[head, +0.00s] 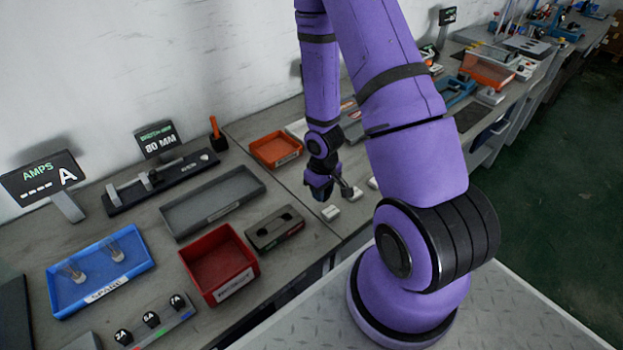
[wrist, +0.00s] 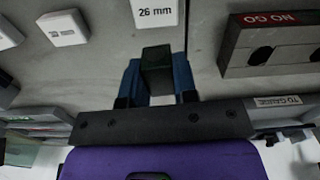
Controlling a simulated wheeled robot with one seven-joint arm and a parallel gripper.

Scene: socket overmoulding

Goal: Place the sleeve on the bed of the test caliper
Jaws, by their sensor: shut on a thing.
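My gripper (wrist: 157,70) has blue fingers shut on a dark greenish piece, the sleeve (wrist: 157,57), as the wrist view shows. In the head view my gripper (head: 332,190) hangs low over the bench, right of the grey tray; the sleeve cannot be made out there. The test caliper (head: 165,180) lies at the back left of the bench, a long dark bar with grey jaws. A small display (head: 158,140) reading 80 MM stands behind it. My gripper is well to the right of the caliper, and nothing is seen lying on its bed.
A grey tray (head: 171,221) lies between caliper and gripper. The go/no-go gauge (head: 275,228), red bin (head: 218,264), blue spare tray (head: 62,295) and orange bin (head: 276,149) stand around. A white block marked 26 mm (wrist: 155,13) lies close ahead of the fingers.

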